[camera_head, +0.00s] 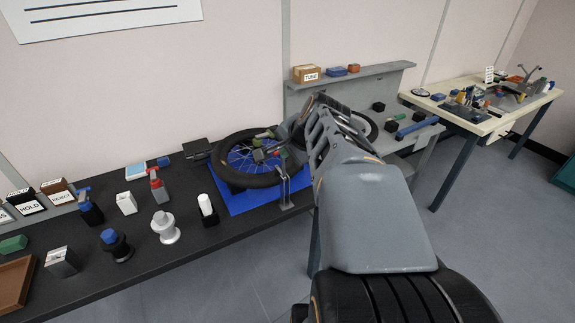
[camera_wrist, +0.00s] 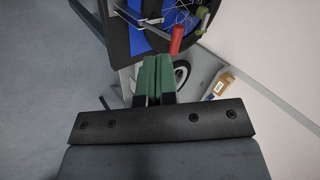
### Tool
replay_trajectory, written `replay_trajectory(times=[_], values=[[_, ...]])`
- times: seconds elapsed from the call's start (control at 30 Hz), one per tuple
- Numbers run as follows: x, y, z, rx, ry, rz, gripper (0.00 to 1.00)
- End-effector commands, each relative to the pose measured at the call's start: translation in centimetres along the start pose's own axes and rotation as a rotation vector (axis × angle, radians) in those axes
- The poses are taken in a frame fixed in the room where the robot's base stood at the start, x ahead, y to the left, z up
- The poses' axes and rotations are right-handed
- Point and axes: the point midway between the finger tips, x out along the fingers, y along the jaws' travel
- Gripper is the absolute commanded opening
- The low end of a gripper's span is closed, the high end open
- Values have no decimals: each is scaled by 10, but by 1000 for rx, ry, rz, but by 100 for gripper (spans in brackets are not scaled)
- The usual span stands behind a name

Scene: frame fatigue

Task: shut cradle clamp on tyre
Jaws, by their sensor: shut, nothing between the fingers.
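The bicycle wheel with its black tyre (camera_head: 218,160) lies flat on a blue mat (camera_head: 247,203) on the dark bench. The wheel's spokes (camera_wrist: 183,16) also show at the top of the wrist view. A clamp lever with a red grip (camera_wrist: 176,39) stands at the near side of the wheel, and a green-ended part (camera_wrist: 201,14) is beside it. Whether the clamp is open or shut on the tyre is unclear. My gripper (camera_wrist: 152,62) has its green fingers together, empty, just below the red grip in the picture. In the head view my arm hides part of the wheel.
A grey shelf unit (camera_head: 405,70) rises behind. A cream table (camera_head: 490,118) with tools stands at the far right. Floor to the right is open.

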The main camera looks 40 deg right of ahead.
Motion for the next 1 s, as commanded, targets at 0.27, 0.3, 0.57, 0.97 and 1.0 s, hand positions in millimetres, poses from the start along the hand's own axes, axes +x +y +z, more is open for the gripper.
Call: replay_trajectory(times=[0.27,0.3,0.57,0.97,1.0], values=[[14,14,-55,292,66,-71,0],[19,13,-57,299,66,-73,0],[65,10,-60,297,64,-71,0],[124,-4,-67,294,66,-72,0],[127,-5,-68,295,66,-72,0]])
